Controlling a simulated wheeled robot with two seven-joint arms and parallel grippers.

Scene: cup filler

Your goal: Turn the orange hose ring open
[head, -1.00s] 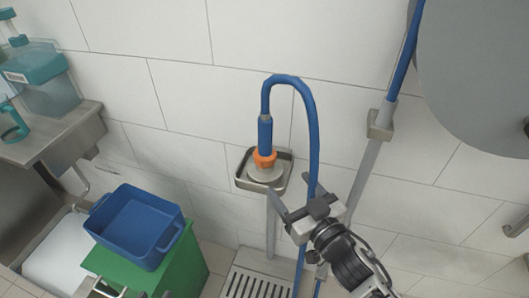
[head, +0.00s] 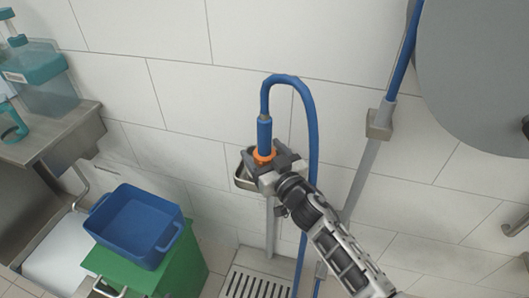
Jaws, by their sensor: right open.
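The orange hose ring (head: 263,155) sits at the lower end of the blue hose nozzle (head: 264,134), above a small metal wall tray (head: 242,181). My right gripper (head: 262,162) is open at the ring, its fingers on either side of it or just below it. Whether the fingers touch the ring cannot be told. The gripper hides the pale cup-like part under the ring and much of the tray. My left gripper is not in view.
The blue hose (head: 312,130) arches over and hangs right of the nozzle. A blue bin (head: 140,228) rests on a green box (head: 186,268) at lower left. A floor drain grate (head: 256,284) lies below. A metal pipe (head: 364,178) stands at right.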

